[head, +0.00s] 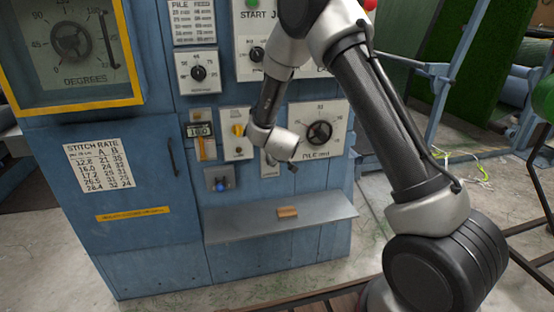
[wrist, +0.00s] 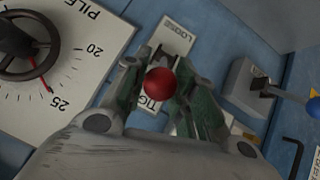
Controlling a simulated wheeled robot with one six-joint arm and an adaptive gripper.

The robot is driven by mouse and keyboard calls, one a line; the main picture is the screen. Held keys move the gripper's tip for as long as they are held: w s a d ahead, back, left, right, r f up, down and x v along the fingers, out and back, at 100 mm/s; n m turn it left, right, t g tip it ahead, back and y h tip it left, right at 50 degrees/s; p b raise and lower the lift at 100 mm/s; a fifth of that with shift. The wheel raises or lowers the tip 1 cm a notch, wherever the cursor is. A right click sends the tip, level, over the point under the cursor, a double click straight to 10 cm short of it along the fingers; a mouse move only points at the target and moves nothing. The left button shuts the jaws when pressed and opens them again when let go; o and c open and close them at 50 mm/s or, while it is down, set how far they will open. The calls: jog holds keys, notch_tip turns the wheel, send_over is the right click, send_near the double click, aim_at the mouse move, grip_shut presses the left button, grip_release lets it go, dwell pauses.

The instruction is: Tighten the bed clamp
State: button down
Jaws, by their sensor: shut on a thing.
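The bed clamp shows in the wrist view as a lever with a red ball knob (wrist: 160,81) on a pale plate (wrist: 176,37). The plate reads LOOSE at its upper end and TIG, partly covered, at its lower end. The knob appears nearer the TIG lettering, but its exact lever angle is hard to tell. My gripper (wrist: 158,88) is shut on the knob, one green-grey finger on each side. In the head view my gripper (head: 287,166) is at the blue machine's front, left of and below the pile dial, hiding the knob; part of the plate (head: 269,170) shows.
The pile dial (head: 319,132) with its black handwheel is close beside my gripper. A blue-knobbed lever (head: 222,185) and a yellow-knobbed switch (head: 238,130) are to the left. A grey shelf (head: 240,224) juts out below, with a small brown block (head: 288,212) on it.

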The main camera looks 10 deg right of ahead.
jog(key=c, duration=1.3)
grip_release()
jog(key=shift+w+r, duration=0.25)
jog(key=shift+r, duration=0.05)
jog(key=shift+o, duration=1)
jog(key=shift+s+f, duration=0.1)
jog(key=shift+f, duration=0.05)
jog(key=v, duration=1.2)
